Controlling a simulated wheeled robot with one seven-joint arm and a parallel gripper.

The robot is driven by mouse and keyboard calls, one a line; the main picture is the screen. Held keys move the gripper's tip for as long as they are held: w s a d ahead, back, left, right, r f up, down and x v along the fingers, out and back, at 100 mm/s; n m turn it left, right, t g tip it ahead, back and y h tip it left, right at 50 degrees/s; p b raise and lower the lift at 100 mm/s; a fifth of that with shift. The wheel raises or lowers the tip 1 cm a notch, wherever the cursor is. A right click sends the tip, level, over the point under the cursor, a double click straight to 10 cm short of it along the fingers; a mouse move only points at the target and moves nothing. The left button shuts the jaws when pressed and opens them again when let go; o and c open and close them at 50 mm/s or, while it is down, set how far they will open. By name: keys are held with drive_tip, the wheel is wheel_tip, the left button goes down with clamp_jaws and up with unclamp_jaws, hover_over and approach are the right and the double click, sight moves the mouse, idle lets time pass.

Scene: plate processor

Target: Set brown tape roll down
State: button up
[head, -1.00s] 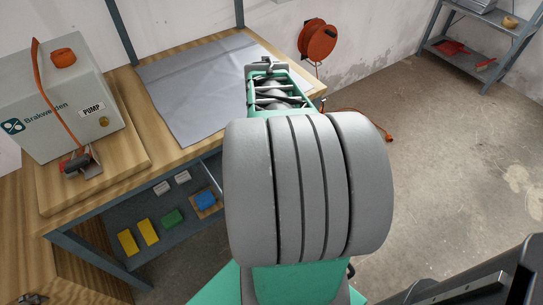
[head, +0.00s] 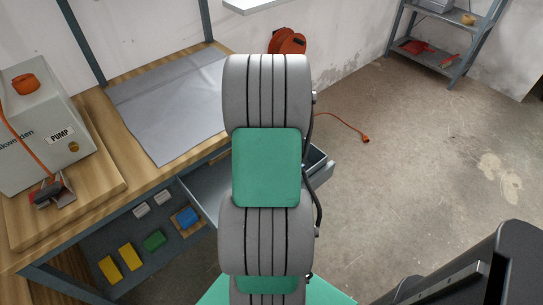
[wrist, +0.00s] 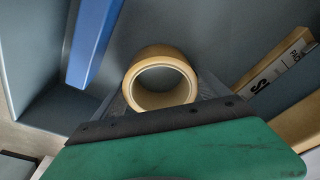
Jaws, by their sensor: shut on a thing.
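The brown tape roll (wrist: 161,80) is in the wrist view, at the middle, with its round opening facing the camera. My gripper (wrist: 163,98) is shut on the roll; its dark fingers show only in part behind the green housing. Below and around the roll is the grey inside of an open drawer (wrist: 225,45). The drawer (head: 205,192) also shows in the head view, pulled out from the bench. My arm hides the gripper and the roll there. I cannot tell whether the roll touches the drawer floor.
In the wrist view a blue bar-like thing (wrist: 93,40) lies left of the roll and a wooden piece with black lettering (wrist: 275,75) lies right. The workbench (head: 108,150) carries a grey cloth (head: 165,105) and a pump box (head: 32,125). Coloured blocks (head: 130,257) sit on the lower shelf.

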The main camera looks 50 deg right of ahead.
drive_tip(key=shift+f, duration=0.2)
drive_tip(key=o, duration=1.3)
drive_tip(key=shift+o, duration=0.2)
wheel_tip(320, 180, up, 12)
drive_tip(key=a, duration=0.2)
drive_tip(key=w+a+r+n, duration=0.2)
drive_tip(key=w+a+n, duration=0.15)
drive_tip(key=a, duration=0.65)
drive_tip(key=s+a+n+t+y, duration=0.1)
drive_tip(key=s+a+n, duration=0.2)
drive_tip(key=a, duration=2.2)
drive_tip(key=n, duration=0.5)
drive_tip(key=shift+r+y+p, duration=0.3)
drive_tip(key=shift+y+p, duration=0.1)
drive_tip(key=shift+n, duration=0.25)
